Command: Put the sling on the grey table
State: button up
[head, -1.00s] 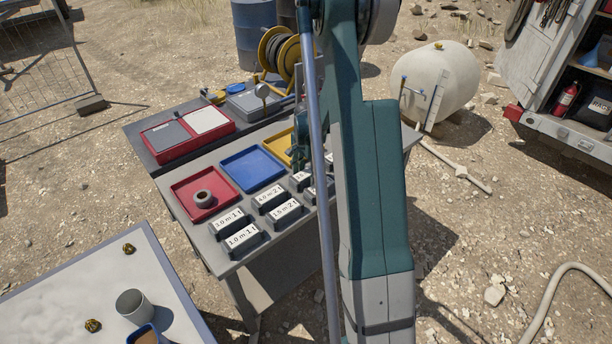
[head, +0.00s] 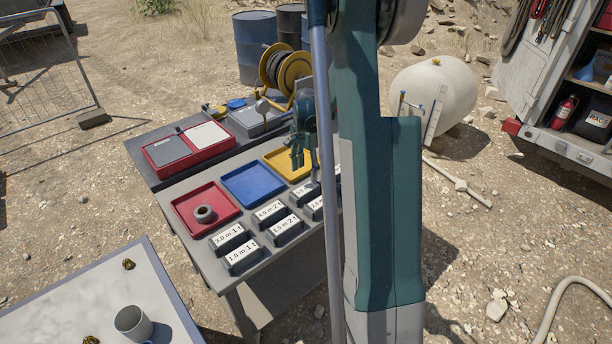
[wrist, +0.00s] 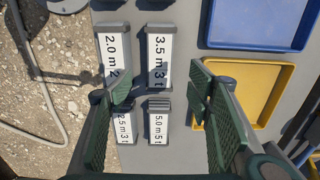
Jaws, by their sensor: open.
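The grey table (head: 190,238) carries several dark blocks with white labels, in two rows. I cannot tell which thing is the sling; a grey ring-shaped roll (head: 204,213) lies in the red tray (head: 183,206). My gripper (head: 298,165) is over the table, by the yellow tray (head: 276,156). The block labelled 3.5 m 3 t (wrist: 158,60) lies just beyond. The left finger partly covers the 2.5 m 3 t block (wrist: 123,130).
A blue tray (head: 253,183) lies between the red and yellow trays. Behind stands a darker bench with a red case (head: 185,150) and a yellow cable reel (head: 290,68). A pale table with a mug (head: 133,322) is front left. A white tank (head: 440,95) stands right.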

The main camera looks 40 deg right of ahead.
jog(key=shift+r, duration=0.3)
jog(key=shift+a, duration=0.1)
dwell(0.4)
jog(key=s+a+r+n+t, duration=0.1)
jog(key=s+a+r+n, duration=0.2)
jog(key=a+r, duration=0.4)
jog(key=s+a+r+n+t+h, duration=0.1)
jog(key=s+a+r+n, duration=0.1)
jog(key=a+r, duration=0.45)
jog(key=s+a+r+n+t, duration=0.1)
jog(key=s+a+r+n, duration=0.3)
jog(key=a, duration=0.5)
jog(key=s+a+r+n+t, duration=0.2)
jog(key=s+a+n, duration=0.2)
jog(key=s+a, duration=0.4)
jog(key=s+a+r+n+t+y, duration=0.1)
jog(key=s+a+r+n+t, duration=0.1)
jog(key=s+a+n, duration=0.3)
jog(key=s+a, duration=0.4)
jog(key=a, duration=0.1)
jog(key=shift+a+r, duration=0.15)
jog(key=shift+r, duration=0.15)
